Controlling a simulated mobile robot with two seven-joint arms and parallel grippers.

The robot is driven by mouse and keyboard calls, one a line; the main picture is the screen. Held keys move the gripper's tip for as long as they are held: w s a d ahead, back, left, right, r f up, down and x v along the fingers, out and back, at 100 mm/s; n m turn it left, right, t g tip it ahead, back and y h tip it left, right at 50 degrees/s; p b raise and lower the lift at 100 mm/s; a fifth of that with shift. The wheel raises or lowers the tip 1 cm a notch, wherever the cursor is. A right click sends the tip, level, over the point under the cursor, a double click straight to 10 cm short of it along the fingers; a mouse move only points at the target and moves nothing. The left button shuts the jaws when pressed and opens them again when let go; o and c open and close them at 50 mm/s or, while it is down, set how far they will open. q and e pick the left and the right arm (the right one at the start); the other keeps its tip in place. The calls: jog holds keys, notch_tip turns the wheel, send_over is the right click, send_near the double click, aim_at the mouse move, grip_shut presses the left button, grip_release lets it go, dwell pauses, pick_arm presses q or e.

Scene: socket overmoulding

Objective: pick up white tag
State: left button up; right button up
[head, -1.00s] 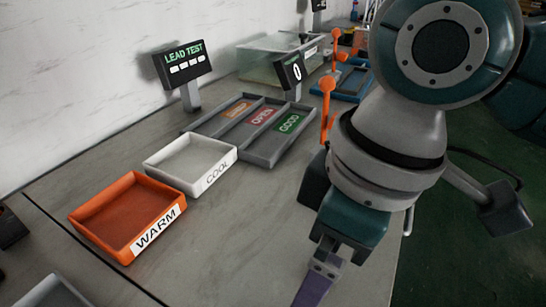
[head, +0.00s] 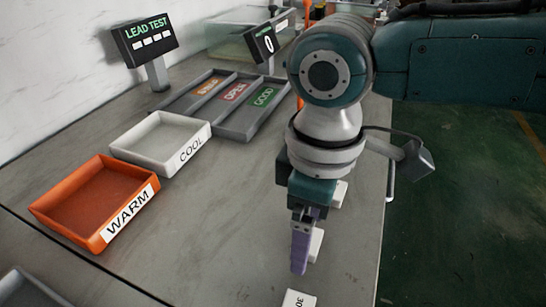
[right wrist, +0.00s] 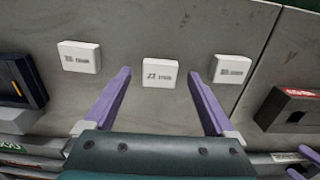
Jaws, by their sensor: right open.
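Three white tags with dark print lie in a row on the grey table in the right wrist view: a left tag (right wrist: 79,57), a middle tag (right wrist: 160,73) and a right tag (right wrist: 232,69). My right gripper (right wrist: 159,78) is open, its two purple fingers on either side of the middle tag in that view. Nothing is held. In the head view my right gripper (head: 299,266) points down over the table's right part, with a white tag (head: 299,299) at the bottom edge. White pieces beside and behind the gripper are partly hidden.
An orange WARM tray (head: 95,200) and a white COOL tray (head: 160,143) stand on the left. A grey sorting tray (head: 240,135) and a LEAD TEST display (head: 145,42) stand further back. A dark box with a red label (right wrist: 294,108) is right of the tags.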

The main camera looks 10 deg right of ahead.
jog(key=shift+f, duration=0.35)
jog(key=shift+c, duration=0.3)
jog(key=c, duration=1.3)
